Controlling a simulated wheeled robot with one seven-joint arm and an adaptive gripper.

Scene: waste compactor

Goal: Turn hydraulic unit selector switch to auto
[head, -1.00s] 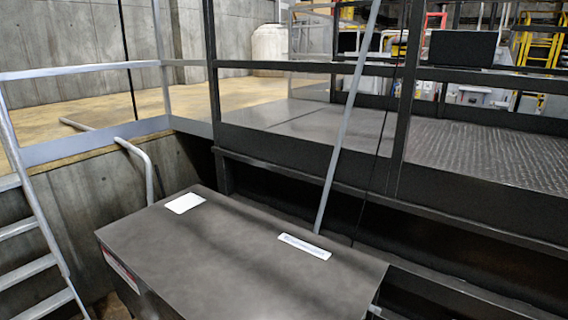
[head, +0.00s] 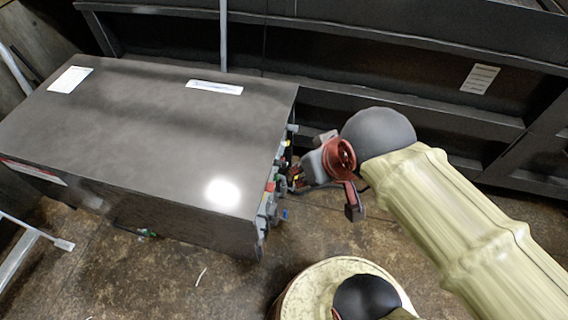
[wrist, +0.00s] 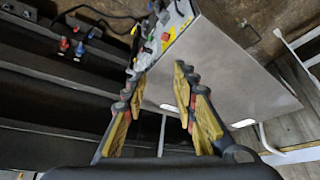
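The hydraulic unit is a dark grey cabinet (head: 150,130) in the left half of the head view, with a control panel (head: 271,190) on its right side, seen edge-on. In the wrist view the panel (wrist: 172,22) is at the top, with a red button (wrist: 165,37) and small green and yellow parts. I cannot make out which part is the selector switch or its setting. My gripper (wrist: 158,75) is open, its yellow-padded fingers apart with nothing between them, pointing toward the panel.
A dark steel frame (head: 430,110) with deep ledges runs behind the cabinet. Red and blue fittings (wrist: 72,45) show at the upper left in the wrist view. A grey pole (head: 223,40) stands behind the cabinet. Brown floor (head: 330,228) is open right of the panel.

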